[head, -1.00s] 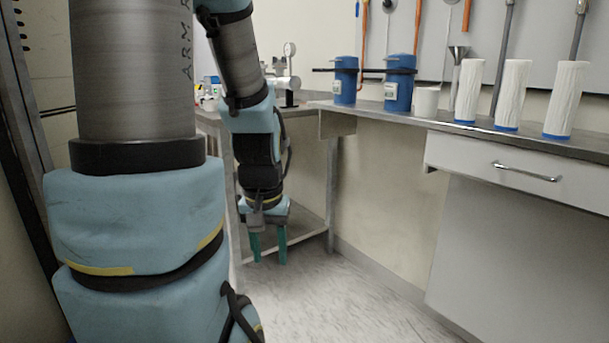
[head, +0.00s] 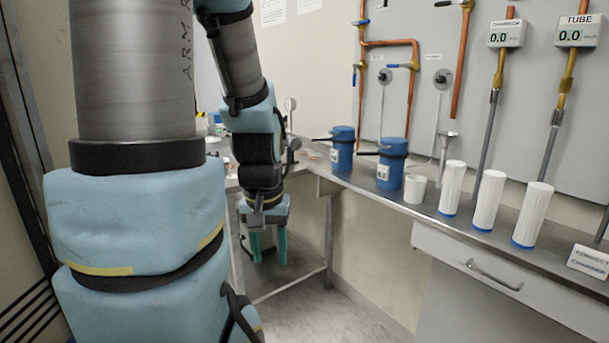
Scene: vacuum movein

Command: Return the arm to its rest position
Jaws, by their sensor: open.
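My arm fills the left of the head view, with a large grey and light-blue link close to the camera. The forearm hangs down behind it. My gripper (head: 269,246) points downward, its two green fingers apart with nothing between them. It hangs in front of the open space under the corner bench, below the bench top's height.
A steel bench (head: 400,205) runs along the right wall. On it stand two blue canisters (head: 391,163), a white cup (head: 414,188) and three white cylinders (head: 488,199). A drawer (head: 480,268) sits below. Copper pipes (head: 412,80) and gauges line the wall. Floor (head: 350,318) shows clear.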

